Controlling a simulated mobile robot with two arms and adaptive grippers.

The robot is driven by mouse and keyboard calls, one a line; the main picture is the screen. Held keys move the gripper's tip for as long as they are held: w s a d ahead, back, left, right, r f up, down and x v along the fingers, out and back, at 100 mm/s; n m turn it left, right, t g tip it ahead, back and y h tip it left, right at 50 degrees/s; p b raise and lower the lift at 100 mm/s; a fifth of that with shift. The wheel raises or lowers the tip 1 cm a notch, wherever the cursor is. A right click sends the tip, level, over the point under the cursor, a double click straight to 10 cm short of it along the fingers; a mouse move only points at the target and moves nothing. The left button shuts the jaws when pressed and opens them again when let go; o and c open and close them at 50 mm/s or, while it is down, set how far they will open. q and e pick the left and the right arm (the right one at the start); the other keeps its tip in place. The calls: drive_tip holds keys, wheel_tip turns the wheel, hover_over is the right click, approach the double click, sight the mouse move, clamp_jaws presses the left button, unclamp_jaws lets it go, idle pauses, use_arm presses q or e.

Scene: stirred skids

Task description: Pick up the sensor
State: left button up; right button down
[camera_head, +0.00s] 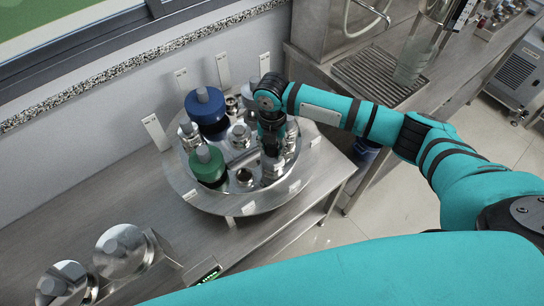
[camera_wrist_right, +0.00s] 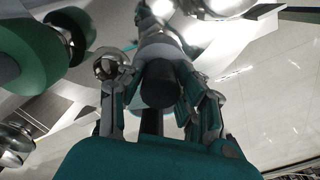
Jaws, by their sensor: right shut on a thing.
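My right gripper (camera_head: 271,146) points down over the right part of a round metal skid (camera_head: 250,206). It is shut on the sensor, a silvery body (camera_head: 272,167) just below the fingers. In the right wrist view, the fingers (camera_wrist_right: 160,80) close on both sides of the sensor's dark round end (camera_wrist_right: 159,84), with its paler body beyond. The sensor is still among the skid's fittings; I cannot tell whether its base touches the skid. My left gripper is out of view.
A blue vessel (camera_head: 206,112) and a green vessel (camera_head: 207,166) stand on the skid, left of my gripper, with metal fittings between. Upright pale tabs ring the skid. Two shiny round parts (camera_head: 120,252) stand front left. The bench (camera_head: 110,205) left of the skid is clear.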

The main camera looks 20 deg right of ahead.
drive_tip(key=shift+r, duration=0.1)
wheel_tip(320, 180, up, 10)
drive_tip(key=shift+f+b, duration=0.1)
drive_tip(key=shift+b, duration=1.15)
wheel_tip(320, 180, up, 7)
drive_tip(key=p, duration=0.7)
drive_tip(key=shift+f+p, duration=0.2)
drive_tip(key=shift+p, duration=0.2)
